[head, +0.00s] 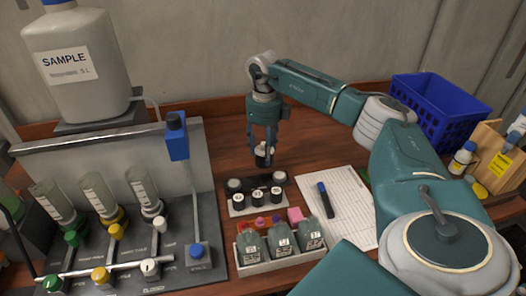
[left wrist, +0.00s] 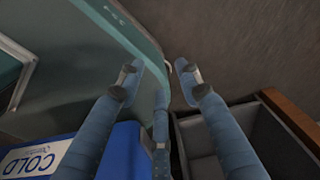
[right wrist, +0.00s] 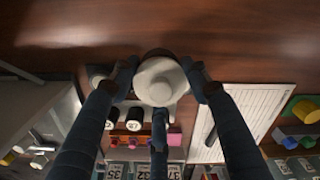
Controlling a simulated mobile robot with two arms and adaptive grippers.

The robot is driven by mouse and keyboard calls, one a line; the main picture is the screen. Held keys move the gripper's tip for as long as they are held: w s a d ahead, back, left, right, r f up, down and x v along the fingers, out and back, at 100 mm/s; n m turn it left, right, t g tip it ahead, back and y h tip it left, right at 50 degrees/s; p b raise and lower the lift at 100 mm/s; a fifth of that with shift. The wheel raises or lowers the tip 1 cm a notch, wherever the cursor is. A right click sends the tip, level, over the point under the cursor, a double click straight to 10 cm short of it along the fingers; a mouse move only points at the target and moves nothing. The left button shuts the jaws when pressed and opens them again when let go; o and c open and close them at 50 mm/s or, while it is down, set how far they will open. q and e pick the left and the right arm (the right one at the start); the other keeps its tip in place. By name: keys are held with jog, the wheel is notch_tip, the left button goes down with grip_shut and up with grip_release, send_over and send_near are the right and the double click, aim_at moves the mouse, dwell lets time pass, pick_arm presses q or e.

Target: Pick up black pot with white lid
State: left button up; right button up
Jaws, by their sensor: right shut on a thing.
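The black pot with a white lid (head: 263,153) is between the fingers of my right gripper (head: 262,146), above the wooden table behind the pot rack. In the right wrist view, the round white lid (right wrist: 160,80) fills the space between the fingertips of my right gripper (right wrist: 160,84), which is shut on the pot.
A tray of grey labelled bottles (head: 280,264) stands in front of the rack. A paper sheet (head: 345,205) with a blue marker (head: 325,200) lies to the right. A filtration stand (head: 190,165) is at left, a blue basket (head: 425,110) at back right.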

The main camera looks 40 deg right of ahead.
jog(key=shift+r+p, duration=1)
jog(key=shift+r, duration=0.35)
jog(key=shift+c, duration=0.2)
